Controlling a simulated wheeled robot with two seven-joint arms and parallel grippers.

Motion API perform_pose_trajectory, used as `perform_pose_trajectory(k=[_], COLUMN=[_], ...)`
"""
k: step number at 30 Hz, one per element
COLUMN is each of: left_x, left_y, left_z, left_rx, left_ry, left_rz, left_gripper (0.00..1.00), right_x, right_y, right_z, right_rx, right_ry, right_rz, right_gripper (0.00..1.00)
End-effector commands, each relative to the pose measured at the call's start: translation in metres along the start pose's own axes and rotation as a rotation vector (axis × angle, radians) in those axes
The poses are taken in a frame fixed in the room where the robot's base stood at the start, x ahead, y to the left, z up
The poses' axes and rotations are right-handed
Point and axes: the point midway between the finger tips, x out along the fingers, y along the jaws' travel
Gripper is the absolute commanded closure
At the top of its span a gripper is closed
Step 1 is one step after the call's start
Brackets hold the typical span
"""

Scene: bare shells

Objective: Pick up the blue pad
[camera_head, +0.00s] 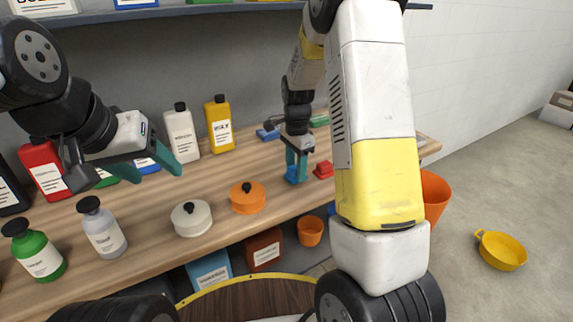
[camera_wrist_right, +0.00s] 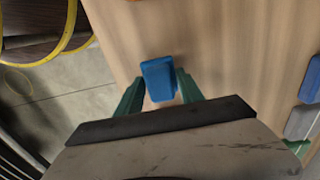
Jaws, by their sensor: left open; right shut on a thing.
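A blue pad (camera_wrist_right: 159,78) is between the green fingers of my right gripper (camera_wrist_right: 160,95) in the right wrist view. In the head view the blue pad (camera_head: 293,175) is at the tips of my right gripper (camera_head: 296,163), close over the wooden bench top. I cannot tell whether it is clear of the surface. My right gripper is shut on it. My left gripper (camera_head: 130,174) is open and empty at the left, above the bench near the bottles.
A red block (camera_head: 323,169) lies just right of the blue pad. An orange pot (camera_head: 247,198) and a white pot (camera_head: 191,218) stand to its left. Several bottles, including a yellow one (camera_head: 219,124), stand further left. Another blue item (camera_head: 268,133) lies behind.

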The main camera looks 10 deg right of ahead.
Motion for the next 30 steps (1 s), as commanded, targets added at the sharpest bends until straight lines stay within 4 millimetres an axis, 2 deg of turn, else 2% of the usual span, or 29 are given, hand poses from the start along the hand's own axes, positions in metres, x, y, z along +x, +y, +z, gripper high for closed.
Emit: perform_pose_trajectory(k=[2, 18, 24, 30], left_x=[0.000, 0.000, 0.000, 0.000], left_y=[0.000, 0.000, 0.000, 0.000], left_z=[0.000, 0.000, 0.000, 0.000], left_rx=[0.000, 0.000, 0.000, 0.000], left_ry=[0.000, 0.000, 0.000, 0.000], left_rz=[0.000, 0.000, 0.000, 0.000], left_gripper=[0.41, 0.41, 0.41, 0.41], right_x=[-0.013, -0.023, -0.025, -0.025], right_y=[-0.001, 0.115, 0.135, 0.140], right_z=[0.000, 0.065, 0.076, 0.079], right_rx=[-0.001, -0.003, 0.000, -0.001], right_ry=[0.001, -0.001, -0.001, 0.000], right_rz=[-0.004, 0.000, 0.000, 0.000], right_gripper=[0.95, 0.95, 0.95, 0.95])
